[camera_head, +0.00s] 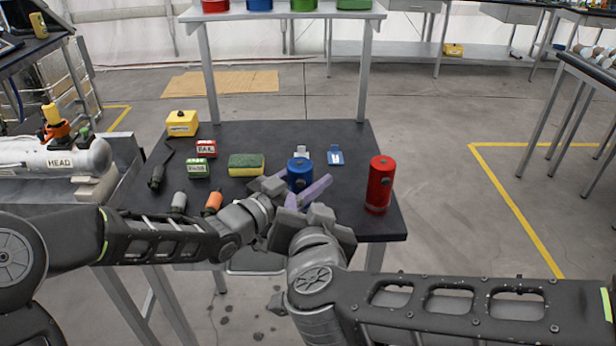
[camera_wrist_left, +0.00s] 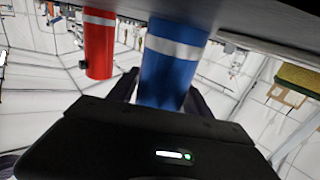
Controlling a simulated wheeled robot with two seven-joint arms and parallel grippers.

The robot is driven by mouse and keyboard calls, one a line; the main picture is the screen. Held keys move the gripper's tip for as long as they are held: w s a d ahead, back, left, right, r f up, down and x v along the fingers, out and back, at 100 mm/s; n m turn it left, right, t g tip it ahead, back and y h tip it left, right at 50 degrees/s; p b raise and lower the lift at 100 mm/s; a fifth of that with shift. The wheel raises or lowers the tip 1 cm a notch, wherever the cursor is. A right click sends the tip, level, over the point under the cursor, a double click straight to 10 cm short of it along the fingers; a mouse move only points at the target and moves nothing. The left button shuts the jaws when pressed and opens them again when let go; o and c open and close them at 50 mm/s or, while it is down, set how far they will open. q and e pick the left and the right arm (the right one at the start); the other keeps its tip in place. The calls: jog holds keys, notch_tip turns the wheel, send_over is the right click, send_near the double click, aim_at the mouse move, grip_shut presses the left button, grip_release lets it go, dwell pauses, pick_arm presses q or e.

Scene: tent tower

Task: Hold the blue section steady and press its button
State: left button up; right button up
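The blue section (camera_head: 299,174) stands upright near the front right of the dark table, partly hidden by my grippers. My left gripper (camera_head: 291,186) reaches it from the left. In the left wrist view, which shows the scene upside down, its dark fingers lie close along both sides of the blue section (camera_wrist_left: 171,72) and appear shut on it. My right gripper (camera_head: 305,202) is just in front of and below the blue section, near pale purple finger parts. Overlap hides its finger gap and any contact. The blue section's button cannot be clearly made out.
A red cylinder (camera_head: 380,185) stands upright to the right, with a button on its side. A blue tag (camera_head: 336,157) lies behind. A sponge (camera_head: 246,165), green box (camera_head: 197,168), red box (camera_head: 206,148) and yellow box (camera_head: 182,123) are to the left. The table's back right is clear.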

pick_arm(q)
grip_shut()
dwell(0.4)
pick_arm(e)
jog(key=shift+c, duration=0.2)
grip_shut()
dwell(3.4)
